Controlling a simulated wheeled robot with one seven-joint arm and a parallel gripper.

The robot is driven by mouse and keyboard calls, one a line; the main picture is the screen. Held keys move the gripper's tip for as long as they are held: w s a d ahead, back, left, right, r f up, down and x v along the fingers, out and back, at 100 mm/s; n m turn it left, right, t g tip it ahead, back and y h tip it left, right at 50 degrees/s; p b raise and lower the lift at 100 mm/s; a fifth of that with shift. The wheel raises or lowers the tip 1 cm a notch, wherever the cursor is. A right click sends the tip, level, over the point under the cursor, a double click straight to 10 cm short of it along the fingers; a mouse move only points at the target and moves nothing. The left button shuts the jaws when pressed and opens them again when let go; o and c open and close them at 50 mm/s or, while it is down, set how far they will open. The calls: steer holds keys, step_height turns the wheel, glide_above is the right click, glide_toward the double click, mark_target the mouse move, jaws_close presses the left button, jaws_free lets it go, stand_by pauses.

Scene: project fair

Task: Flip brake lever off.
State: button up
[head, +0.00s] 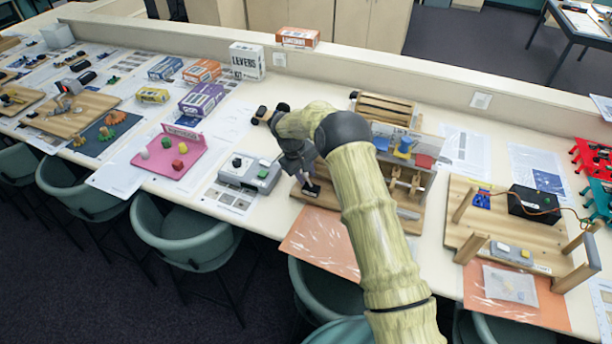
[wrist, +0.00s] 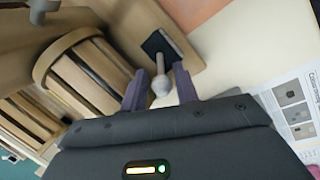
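The brake lever (wrist: 160,84) shows in the wrist view as a short pale stick with a round knob, rising from a dark square plate (wrist: 160,46) on a wooden board. My gripper (wrist: 161,80) is open, with its two purple fingers apart on either side of the knob. The knob looks close to the left finger; I cannot tell whether they touch. In the head view my gripper (head: 307,178) points down over the left end of the wooden machine (head: 325,190), near its dark plate (head: 311,189). The lever itself is not clear there.
A wooden drum (wrist: 72,68) stands left of the lever in the wrist view. A grey box with buttons (head: 248,173) is left of the machine. A board with a black box (head: 535,205) is to the right. An orange sheet (head: 318,240) lies in front.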

steer(key=shift+o, duration=0.5)
steer(key=shift+f, duration=0.15)
steer(key=shift+a, duration=0.1)
steer(key=shift+a+r+b, duration=0.15)
steer(key=shift+r+b, duration=0.15)
steer(key=shift+r, duration=0.3)
steer(key=b+v, duration=0.3)
steer(key=v, duration=1.3)
steer(key=shift+b, duration=0.3)
steer(key=shift+r, duration=0.1)
